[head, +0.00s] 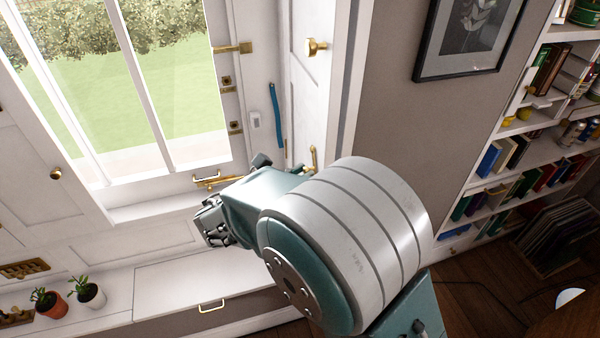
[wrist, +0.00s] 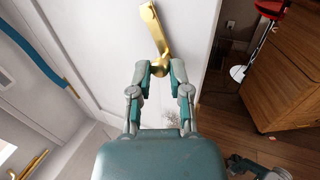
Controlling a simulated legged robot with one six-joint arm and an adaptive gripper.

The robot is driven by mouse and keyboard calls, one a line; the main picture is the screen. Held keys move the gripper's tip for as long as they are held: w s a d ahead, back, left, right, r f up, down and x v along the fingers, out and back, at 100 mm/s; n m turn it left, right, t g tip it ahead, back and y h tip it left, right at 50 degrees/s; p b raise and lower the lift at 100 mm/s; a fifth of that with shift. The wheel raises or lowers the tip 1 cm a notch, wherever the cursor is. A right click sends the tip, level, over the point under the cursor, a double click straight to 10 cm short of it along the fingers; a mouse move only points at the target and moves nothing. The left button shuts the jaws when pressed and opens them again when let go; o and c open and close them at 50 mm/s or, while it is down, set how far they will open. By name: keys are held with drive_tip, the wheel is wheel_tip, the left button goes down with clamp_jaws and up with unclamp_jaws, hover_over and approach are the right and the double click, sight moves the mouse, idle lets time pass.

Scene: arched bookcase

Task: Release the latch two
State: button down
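A brass lever latch (wrist: 155,30) is on a white panel in the wrist view. Its lower end lies just beyond and between my fingertips; I cannot tell whether they touch it. My gripper (wrist: 161,70) is open, with a clear gap between its fingers and nothing held. In the head view a brass lever (head: 312,158) shows on the white panel right of the window, close to my gripper, which is partly hidden by my arm. The frames do not mark which fitting is latch two.
Brass bolts (head: 232,48) line the window frame. A blue strip (head: 276,118) and a brass knob (head: 316,46) are nearby. Two potted plants (head: 88,290) stand on the white ledge. A bookcase (head: 505,150) is at right. A wooden cabinet (wrist: 292,70) stands beyond the panel edge.

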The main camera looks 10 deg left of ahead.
drive_tip(key=shift+w+a+f+m+t+h, duration=0.15)
drive_tip(key=shift+w+m+h, duration=0.1)
drive_tip(key=shift+m, duration=0.45)
drive_tip(key=shift+w+a+r+m+t+h, duration=0.1)
drive_tip(key=shift+w+m+t+h, duration=0.1)
drive_tip(key=shift+m, duration=0.5)
drive_tip(key=c, duration=0.6)
unclamp_jaws()
drive_tip(key=shift+f, duration=0.1)
drive_tip(key=shift+s+a, duration=0.1)
drive_tip(key=v, duration=1.1)
drive_tip(key=shift+s+a, duration=0.3)
drive_tip(key=shift+f, duration=0.1)
